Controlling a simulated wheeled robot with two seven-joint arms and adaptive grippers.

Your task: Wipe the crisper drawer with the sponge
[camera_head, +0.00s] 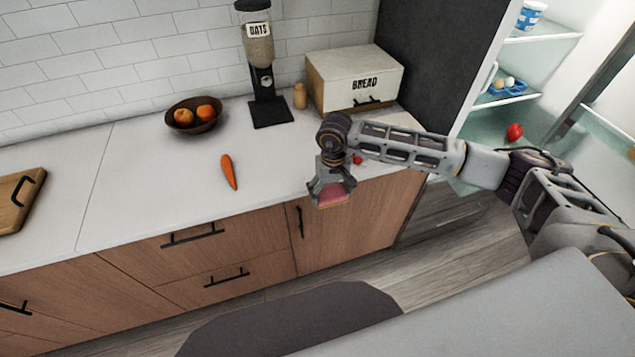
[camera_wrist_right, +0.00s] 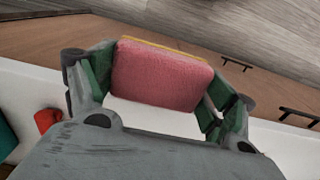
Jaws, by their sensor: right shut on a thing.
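My right gripper (camera_head: 332,196) is shut on a pink sponge (camera_head: 332,193), held in front of the counter's front edge. In the right wrist view the sponge (camera_wrist_right: 163,75) shows its pink face and a thin yellow edge, between the green-padded fingers of the gripper (camera_wrist_right: 160,92). The open fridge (camera_head: 512,75) stands at the right. I cannot clearly make out the crisper drawer; the lower fridge is partly hidden by my right arm. My left gripper is not in view.
The counter (camera_head: 130,190) holds a carrot (camera_head: 229,171), a fruit bowl (camera_head: 193,116), an oats dispenser (camera_head: 261,80) and a bread box (camera_head: 353,78). A red item (camera_head: 514,132) and an egg tray (camera_head: 508,88) are in the fridge. Open floor (camera_head: 460,240) lies before it.

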